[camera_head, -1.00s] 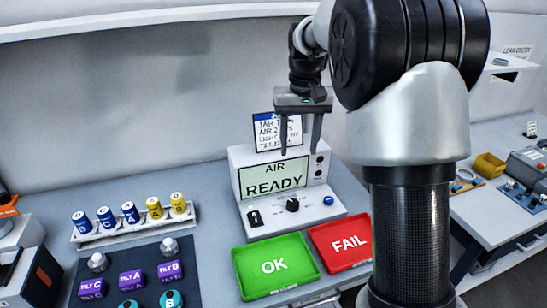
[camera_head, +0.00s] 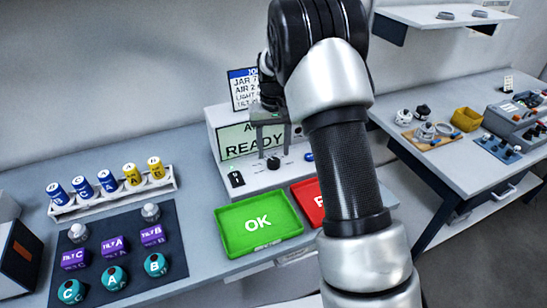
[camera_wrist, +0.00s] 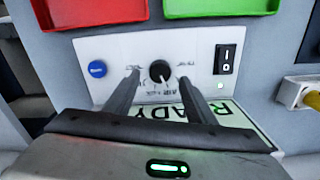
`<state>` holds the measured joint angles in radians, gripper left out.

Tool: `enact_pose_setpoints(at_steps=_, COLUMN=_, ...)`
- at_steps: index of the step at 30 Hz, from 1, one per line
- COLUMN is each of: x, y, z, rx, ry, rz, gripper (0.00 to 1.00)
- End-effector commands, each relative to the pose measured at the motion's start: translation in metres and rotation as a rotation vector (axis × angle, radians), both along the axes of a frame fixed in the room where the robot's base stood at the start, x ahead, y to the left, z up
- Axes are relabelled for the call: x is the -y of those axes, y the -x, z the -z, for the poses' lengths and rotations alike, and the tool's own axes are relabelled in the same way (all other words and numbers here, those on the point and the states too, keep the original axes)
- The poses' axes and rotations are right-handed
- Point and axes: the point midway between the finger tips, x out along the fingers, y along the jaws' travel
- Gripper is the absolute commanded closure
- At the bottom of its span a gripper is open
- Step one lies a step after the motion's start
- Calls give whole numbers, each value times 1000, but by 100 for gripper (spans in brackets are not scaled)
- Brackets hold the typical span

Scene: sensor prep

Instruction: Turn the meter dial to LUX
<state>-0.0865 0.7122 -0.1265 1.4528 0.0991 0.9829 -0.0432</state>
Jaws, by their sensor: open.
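The meter (camera_head: 217,135) is a white box with a pale green screen (camera_head: 232,146); "READY" is legible, with the line above partly covered. Its black round dial (camera_head: 273,163) sits on the sloped front panel and also shows in the wrist view (camera_wrist: 160,71), upside down, with small lettering around it. "AIR" seems legible there; I cannot read LUX. My gripper (camera_head: 273,152) is open and points down at the panel. In the wrist view my gripper (camera_wrist: 159,74) has one finger on each side of the dial, with visible gaps. I cannot tell the fingertips' height above the panel.
A black rocker switch (camera_wrist: 226,58) and a blue button (camera_wrist: 97,69) flank the dial. A green OK tray (camera_head: 258,224) and a red tray (camera_head: 309,203) lie in front. A can rack (camera_head: 115,198) and a dark mat (camera_head: 75,255) with jars and blocks are at left.

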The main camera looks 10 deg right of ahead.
Motion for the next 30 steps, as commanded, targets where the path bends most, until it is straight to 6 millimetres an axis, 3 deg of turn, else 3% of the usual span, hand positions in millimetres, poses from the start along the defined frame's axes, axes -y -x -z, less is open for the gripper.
enact_pose_setpoints(at_steps=3, x=0, y=1, z=19, rx=-3, ry=0, rz=1, gripper=50)
enact_pose_setpoints(at_steps=7, x=0, y=1, z=31, rx=-2, ry=0, rz=1, gripper=50)
enact_pose_setpoints(at_steps=18, x=0, y=0, z=36, rx=0, ry=0, rz=1, gripper=50)
enact_pose_setpoints(at_steps=25, x=0, y=0, z=36, rx=0, ry=0, rz=1, gripper=88)
enact_pose_setpoints(at_steps=30, x=0, y=0, z=35, rx=0, ry=0, rz=6, gripper=91)
